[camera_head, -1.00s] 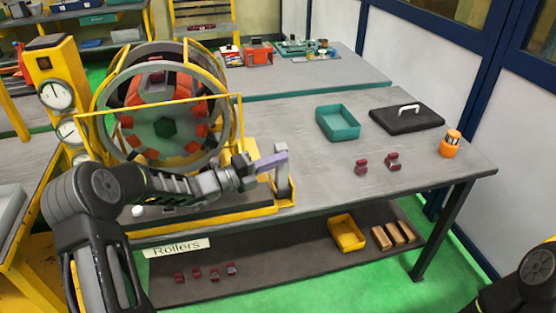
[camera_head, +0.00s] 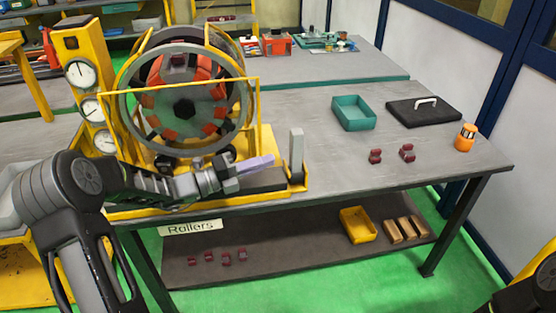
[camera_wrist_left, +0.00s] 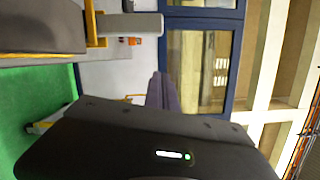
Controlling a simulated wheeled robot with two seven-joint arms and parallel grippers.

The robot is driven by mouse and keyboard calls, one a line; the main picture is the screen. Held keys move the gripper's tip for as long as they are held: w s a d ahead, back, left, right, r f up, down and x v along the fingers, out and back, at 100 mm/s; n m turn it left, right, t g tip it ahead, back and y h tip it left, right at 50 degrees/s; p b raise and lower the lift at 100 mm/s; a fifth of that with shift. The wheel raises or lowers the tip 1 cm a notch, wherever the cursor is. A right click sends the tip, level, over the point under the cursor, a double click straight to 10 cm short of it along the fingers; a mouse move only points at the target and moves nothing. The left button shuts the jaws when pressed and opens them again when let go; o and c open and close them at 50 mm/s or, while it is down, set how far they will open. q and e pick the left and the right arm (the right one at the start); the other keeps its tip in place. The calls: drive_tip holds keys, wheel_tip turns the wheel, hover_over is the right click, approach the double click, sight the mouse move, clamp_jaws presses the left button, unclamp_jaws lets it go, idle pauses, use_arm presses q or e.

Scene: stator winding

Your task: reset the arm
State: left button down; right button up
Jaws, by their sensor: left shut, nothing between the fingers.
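My left arm comes in from the left in the head view. Its gripper (camera_head: 262,162) is shut and empty, with purple-grey fingers pointing right. It is in front of the winding machine's yellow base, left of the upright grey post (camera_head: 296,150). The shut fingers also show in the left wrist view (camera_wrist_left: 162,92), beyond the dark gripper body. The stator ring (camera_head: 184,107) stands in its yellow frame behind the arm. Part of my right arm shows at the lower right corner of the head view; its gripper is out of view.
On the table (camera_head: 335,165) are a teal tray (camera_head: 353,127), a black case (camera_head: 425,117), two dark red rollers (camera_head: 375,156) and an orange container (camera_head: 465,138). The lower shelf (camera_head: 290,262) holds a yellow bin (camera_head: 357,238), wooden blocks (camera_head: 405,230) and several small red parts (camera_head: 226,258). The table's front middle is clear.

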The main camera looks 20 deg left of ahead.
use_arm(q)
drive_tip(key=shift+s+a+f, duration=0.1)
drive_tip(key=shift+a, duration=0.15)
idle(0.4)
drive_tip(key=s+d+f+m+g+y, duration=0.1)
drive_tip(key=s+f+m+g+y, duration=0.2)
drive_tip(key=s+f+m, duration=0.5)
drive_tip(key=s+d+f+m+g+y, duration=0.2)
drive_tip(key=f+m+g, duration=0.25)
drive_tip(key=f, duration=0.75)
drive_tip(key=s+d+f+m+g+y, duration=0.1)
drive_tip(key=s+f+m+g+y, duration=0.2)
drive_tip(key=f+m, duration=0.55)
drive_tip(key=s+d+f+m+g, duration=0.1)
drive_tip(key=s+d+f+m, duration=0.3)
drive_tip(key=s+d+m, duration=0.4)
drive_tip(key=s+d+f+m+g+y, duration=0.1)
drive_tip(key=s+d+f+m, duration=0.4)
drive_tip(key=s+d+m, duration=0.3)
drive_tip(key=s+m, duration=0.3)
drive_tip(key=shift+d+f+m, duration=0.15)
drive_tip(key=shift+d+m, duration=0.1)
drive_tip(key=shift+m, duration=0.05)
